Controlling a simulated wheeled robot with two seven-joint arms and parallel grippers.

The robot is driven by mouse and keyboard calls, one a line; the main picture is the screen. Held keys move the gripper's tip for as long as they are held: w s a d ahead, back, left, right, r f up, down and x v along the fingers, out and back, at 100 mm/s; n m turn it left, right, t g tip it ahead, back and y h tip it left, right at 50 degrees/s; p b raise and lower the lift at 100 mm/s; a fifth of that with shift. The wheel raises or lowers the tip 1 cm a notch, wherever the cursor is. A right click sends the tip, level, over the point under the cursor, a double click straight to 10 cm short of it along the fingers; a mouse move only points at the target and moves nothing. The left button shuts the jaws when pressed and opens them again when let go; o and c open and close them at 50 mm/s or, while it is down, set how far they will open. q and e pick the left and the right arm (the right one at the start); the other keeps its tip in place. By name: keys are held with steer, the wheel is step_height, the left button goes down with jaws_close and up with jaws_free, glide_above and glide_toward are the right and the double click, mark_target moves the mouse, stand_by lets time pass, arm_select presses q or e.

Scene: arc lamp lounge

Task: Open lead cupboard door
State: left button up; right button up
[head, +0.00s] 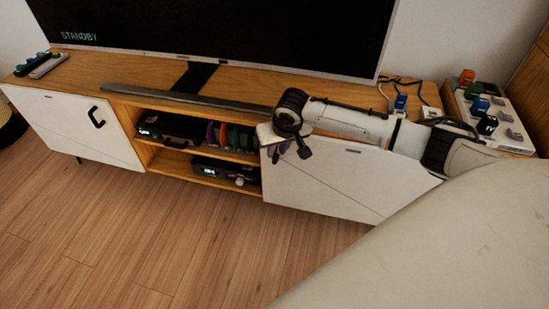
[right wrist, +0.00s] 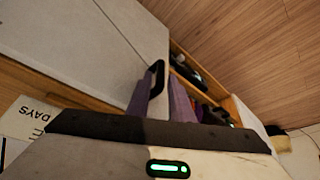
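The cupboard door (head: 325,180) on the right of the low wooden media unit is white and looks closed. It also shows in the right wrist view (right wrist: 75,45). Its black handle (right wrist: 157,77) is at the door edge beside the open shelves; in the head view my gripper hides it. My right gripper (head: 279,149) is at this edge. In the right wrist view its purple fingers (right wrist: 160,103) stand on either side of the handle with a gap between them, so it looks open; contact cannot be told. My left gripper is not in view.
A second white door (head: 75,125) with a black handle (head: 97,117) is at the left. Open shelves (head: 200,170) between the doors hold devices and coloured cases. A TV (head: 220,30) and a grey bar (head: 190,98) are on top. The wooden floor (head: 150,240) in front is clear.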

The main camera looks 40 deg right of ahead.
mark_target(274, 160)
steer(key=shift+b+x, duration=0.7)
steer(key=shift+x, duration=1.55)
steer(key=shift+c, duration=0.4)
jaws_close()
